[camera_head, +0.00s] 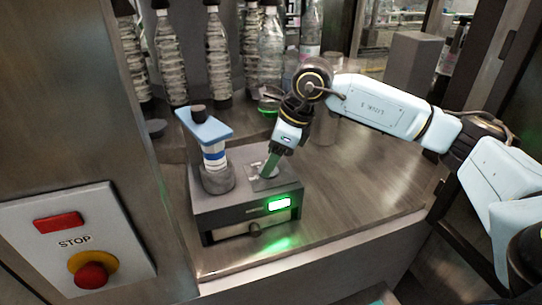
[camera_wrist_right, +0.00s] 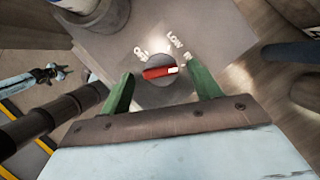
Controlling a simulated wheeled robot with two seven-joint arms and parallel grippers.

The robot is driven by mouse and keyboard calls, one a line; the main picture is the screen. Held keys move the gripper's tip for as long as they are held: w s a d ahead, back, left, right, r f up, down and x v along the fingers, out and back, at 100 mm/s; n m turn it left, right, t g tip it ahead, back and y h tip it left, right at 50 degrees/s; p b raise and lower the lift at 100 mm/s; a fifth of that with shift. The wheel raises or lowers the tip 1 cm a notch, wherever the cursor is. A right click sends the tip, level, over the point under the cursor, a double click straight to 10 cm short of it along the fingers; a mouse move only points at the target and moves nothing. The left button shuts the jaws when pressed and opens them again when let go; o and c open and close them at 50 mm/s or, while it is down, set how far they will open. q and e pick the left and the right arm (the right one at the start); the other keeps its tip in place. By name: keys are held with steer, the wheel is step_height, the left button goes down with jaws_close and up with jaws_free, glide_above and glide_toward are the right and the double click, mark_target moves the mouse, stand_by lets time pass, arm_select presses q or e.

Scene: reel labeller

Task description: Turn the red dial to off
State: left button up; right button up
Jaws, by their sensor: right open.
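The red dial (camera_wrist_right: 157,72) is a red bar with a white end on a round grey knob. It sits on top of the grey labeller box (camera_head: 215,207). In the right wrist view the white end points right, towards the side of the HI mark (camera_wrist_right: 188,56). The LOW mark (camera_wrist_right: 174,40) is above, and a partly readable mark starting with O (camera_wrist_right: 140,52) is at upper left. My right gripper (camera_head: 265,174) is open, its green fingers on either side of the dial, with gaps showing. In the head view the fingers largely hide the dial.
A blue-topped post (camera_head: 205,125) with a striped middle stands on the box, left of the gripper. A green display (camera_head: 279,204) is on its front. Bottles (camera_head: 218,55) stand behind. A STOP panel (camera_head: 50,265) is at lower left. The counter (camera_head: 350,180) is clear at right.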

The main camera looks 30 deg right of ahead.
steer(key=shift+w+a+f, duration=0.1)
steer(key=shift+f, duration=0.35)
steer(key=c, duration=1)
